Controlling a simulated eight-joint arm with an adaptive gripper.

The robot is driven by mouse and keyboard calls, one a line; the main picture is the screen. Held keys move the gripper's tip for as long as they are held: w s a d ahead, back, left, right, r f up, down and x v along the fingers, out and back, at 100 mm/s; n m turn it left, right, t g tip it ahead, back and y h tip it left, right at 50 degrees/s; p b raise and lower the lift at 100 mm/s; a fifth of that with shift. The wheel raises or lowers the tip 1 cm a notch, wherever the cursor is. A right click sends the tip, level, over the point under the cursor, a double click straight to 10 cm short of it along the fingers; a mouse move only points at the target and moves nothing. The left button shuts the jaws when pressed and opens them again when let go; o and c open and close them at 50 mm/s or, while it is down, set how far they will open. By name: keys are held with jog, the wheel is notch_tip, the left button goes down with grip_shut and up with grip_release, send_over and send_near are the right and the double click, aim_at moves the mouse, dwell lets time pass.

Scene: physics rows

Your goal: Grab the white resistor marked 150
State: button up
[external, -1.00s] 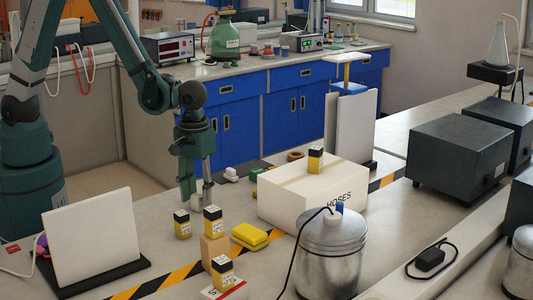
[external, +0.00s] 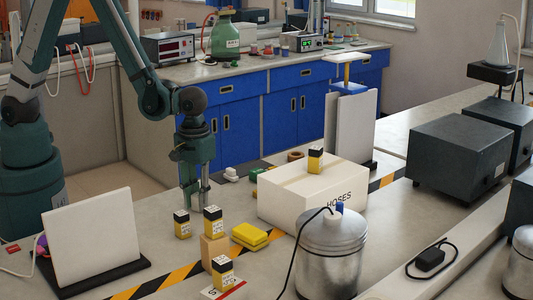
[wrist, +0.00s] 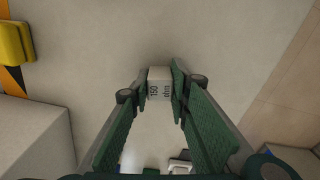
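The white resistor (wrist: 159,91) is a small white block with "150 ohm" printed on its side. In the wrist view it stands between the two green fingers of my gripper (wrist: 159,86), which press close on both of its sides at their tips. In the external view my gripper (external: 195,200) points straight down at the bench, behind the yellow-and-black blocks.
A yellow sponge-like block (external: 249,235) lies right of the tan block. A white panel (external: 92,236) stands left and a metal canister (external: 332,259) front right.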

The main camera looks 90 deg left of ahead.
aim_at(197, 195)
jog(key=c, duration=0.3)
jog(key=shift+r, duration=0.15)
jog(key=shift+r+p, duration=0.7)
jog(key=shift+r, duration=4.2)
jog(key=shift+w, duration=0.1)
